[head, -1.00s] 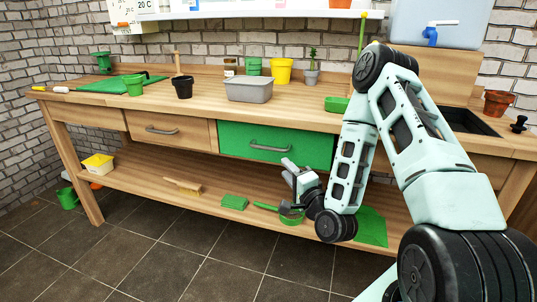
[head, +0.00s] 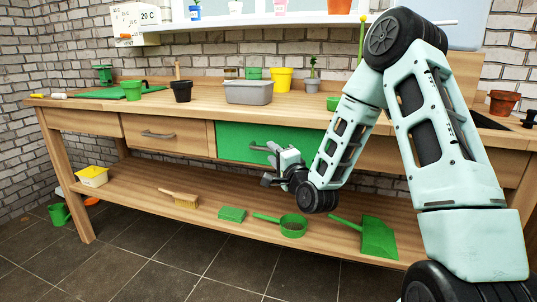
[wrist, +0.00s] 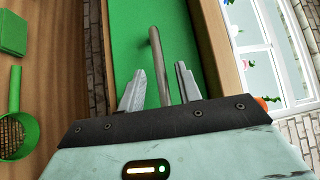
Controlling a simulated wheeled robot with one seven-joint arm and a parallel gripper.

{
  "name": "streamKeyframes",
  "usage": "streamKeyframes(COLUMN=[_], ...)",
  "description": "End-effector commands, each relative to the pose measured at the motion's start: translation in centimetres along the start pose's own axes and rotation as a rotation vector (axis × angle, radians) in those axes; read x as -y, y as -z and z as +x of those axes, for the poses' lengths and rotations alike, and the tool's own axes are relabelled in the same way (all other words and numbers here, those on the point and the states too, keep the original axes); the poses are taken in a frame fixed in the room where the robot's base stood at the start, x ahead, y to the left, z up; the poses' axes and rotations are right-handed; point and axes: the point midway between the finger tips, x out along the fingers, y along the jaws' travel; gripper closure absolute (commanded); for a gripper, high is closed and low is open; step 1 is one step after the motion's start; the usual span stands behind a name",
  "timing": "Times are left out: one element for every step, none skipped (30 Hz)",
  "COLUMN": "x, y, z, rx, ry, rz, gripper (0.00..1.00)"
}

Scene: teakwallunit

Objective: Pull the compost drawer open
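The green-fronted drawer (head: 232,143) is under the worktop, right of a plain wooden drawer. Its front looks flush with the bench frame. Its grey bar handle (head: 258,148) is partly hidden by my gripper (head: 270,163), which is in front of it. In the wrist view the handle (wrist: 157,62) runs lengthwise on the green front (wrist: 132,45). My gripper (wrist: 158,82) is open, with the handle's near end showing between its two grey fingers. I cannot tell whether either finger touches it.
The wooden drawer (head: 165,136) is closed to the left. On the lower shelf are a brush (head: 180,198), a green block (head: 232,214), a green sieve (head: 292,225) and a green dustpan (head: 378,238). A grey tub (head: 248,93) and pots stand on the worktop. Floor in front is clear.

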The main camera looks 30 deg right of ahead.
Motion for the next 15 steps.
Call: streamKeyframes(x=[0.0, 0.0, 0.0, 0.0, 0.0, 0.0, 0.0, 0.0, 0.0, 0.0, 0.0, 0.0, 0.0, 0.0, 0.0], y=[0.0, -0.1, -0.1, -0.1, -0.1, 0.0, 0.0, 0.0, 0.0, 0.0, 0.0, 0.0, 0.0, 0.0, 0.0], z=[0.8, 1.3, 1.8, 2.1, 2.4, 2.8, 3.0, 3.1, 3.3, 3.4, 3.4, 3.5, 3.5, 3.5, 3.5], rx=[0.0, 0.001, 0.001, 0.001, 0.001, 0.001, 0.001, 0.001, 0.001, 0.001, 0.001, 0.001, 0.001, 0.001, 0.001], ry=[0.003, 0.002, 0.002, 0.002, 0.001, 0.001, 0.002, 0.001, 0.0, 0.0, -0.001, -0.001, -0.001, -0.001, -0.001], rz=[0.0, 0.0, 0.0, 0.0, 0.0, 0.0, 0.0, 0.0, 0.0, 0.0, 0.0, 0.0, 0.0, 0.0, 0.0], gripper=[0.66, 0.66, 0.66, 0.66, 0.66, 0.66, 0.66, 0.66, 0.66, 0.66, 0.66, 0.66, 0.66, 0.66, 0.66])
